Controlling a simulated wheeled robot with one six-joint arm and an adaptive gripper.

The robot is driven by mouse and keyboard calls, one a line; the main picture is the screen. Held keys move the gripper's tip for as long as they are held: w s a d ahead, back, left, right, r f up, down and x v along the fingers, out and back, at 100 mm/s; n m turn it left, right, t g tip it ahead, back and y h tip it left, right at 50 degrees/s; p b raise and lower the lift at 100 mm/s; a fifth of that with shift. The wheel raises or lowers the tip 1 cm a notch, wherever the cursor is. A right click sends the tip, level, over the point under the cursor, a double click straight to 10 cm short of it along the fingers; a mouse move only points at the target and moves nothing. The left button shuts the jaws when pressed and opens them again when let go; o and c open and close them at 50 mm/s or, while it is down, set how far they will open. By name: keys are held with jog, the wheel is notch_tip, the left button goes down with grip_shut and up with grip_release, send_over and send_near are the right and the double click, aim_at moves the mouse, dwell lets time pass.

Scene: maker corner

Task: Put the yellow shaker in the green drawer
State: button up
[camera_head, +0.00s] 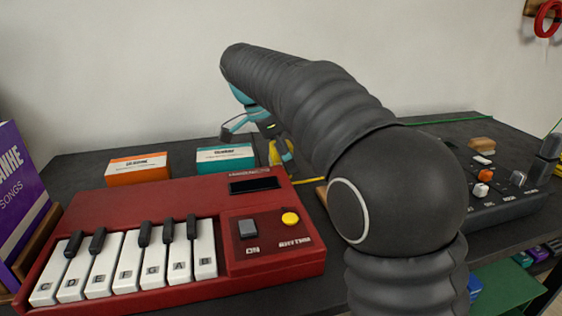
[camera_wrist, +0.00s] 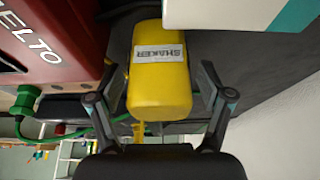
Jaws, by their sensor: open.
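The yellow shaker (camera_wrist: 158,88) carries a "SHAKER" label and lies on the dark table in the wrist view. It lies between the two open fingers of my gripper (camera_wrist: 158,100), with a gap visible on each side. In the head view the shaker (camera_head: 279,152) is partly hidden by my arm and gripper, behind the red keyboard. My gripper (camera_head: 262,140) is at the shaker there, partly hidden by the arm. A green surface (camera_head: 505,288), possibly the green drawer, shows below the table's front right edge. Its inside is mostly cut off by the frame.
The red keyboard (camera_head: 160,205) stands close beside the shaker. A teal-and-white box (camera_head: 225,157) is also close, with an orange-and-white box (camera_head: 138,168) to its left. A green cable (camera_wrist: 70,137) runs from the keyboard near my gripper. A dark control panel (camera_head: 500,203) stands at right.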

aim_at(288, 143)
jog(key=c, duration=1.4)
jog(key=shift+r, duration=0.45)
notch_tip(288, 143, up, 4)
jog(key=shift+f+p, duration=0.15)
jog(key=shift+p, duration=0.4)
jog(key=s+d+r, duration=0.1)
jog(key=d+r, duration=0.1)
jog(key=d, duration=0.1)
jog(key=s+d+r, duration=0.2)
jog(key=d, duration=0.2)
jog(key=s+d+r, duration=0.2)
jog(key=d, duration=0.1)
jog(key=shift+s+d+r, duration=0.1)
jog(key=shift+d+r, duration=0.1)
jog(key=shift+d, duration=0.05)
